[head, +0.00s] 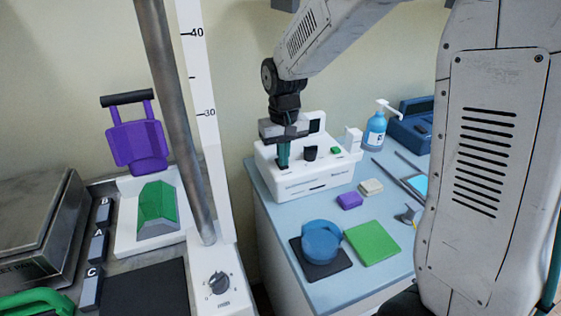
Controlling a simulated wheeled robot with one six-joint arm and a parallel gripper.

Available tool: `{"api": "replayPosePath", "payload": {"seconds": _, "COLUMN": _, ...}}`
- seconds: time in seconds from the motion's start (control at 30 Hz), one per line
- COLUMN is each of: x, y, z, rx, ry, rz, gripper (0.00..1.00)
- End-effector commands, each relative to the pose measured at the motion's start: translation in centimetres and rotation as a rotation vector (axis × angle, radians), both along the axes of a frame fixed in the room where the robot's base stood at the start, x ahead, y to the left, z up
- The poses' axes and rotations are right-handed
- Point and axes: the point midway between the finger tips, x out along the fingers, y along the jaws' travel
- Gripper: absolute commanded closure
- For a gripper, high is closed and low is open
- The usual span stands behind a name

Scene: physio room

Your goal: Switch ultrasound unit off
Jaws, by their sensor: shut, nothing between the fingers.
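The ultrasound unit (306,185) is a white box with a sloped top at the back left of the pale blue table. Its top carries a black knob (310,153), a green button (336,150) and a small dark screen at the back. My gripper (283,165) points down with its teal fingers together and empty. The fingertips are at the left part of the unit's top, left of the black knob. I cannot tell whether they touch it, and they hide what lies under them.
The blue table (330,287) holds a purple block (350,201), a beige block (371,187), a green pad (372,242), a round blue object (321,242) on a dark mat, and a pump bottle (375,131). A metal pole (180,120) stands left of the table.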

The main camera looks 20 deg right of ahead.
Motion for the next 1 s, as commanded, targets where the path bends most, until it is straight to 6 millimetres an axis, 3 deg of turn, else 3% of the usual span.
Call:
{"api": "replayPosePath", "payload": {"seconds": 0.7, "x": 0.1, "y": 0.0, "z": 5.8, "rx": 0.0, "ry": -0.003, "rz": 0.0, "gripper": 1.0}}
{"api": "replayPosePath", "payload": {"seconds": 1.0, "x": 0.0, "y": 0.0, "z": 6.8, "rx": 0.0, "ry": -0.001, "rz": 0.0, "gripper": 1.0}}
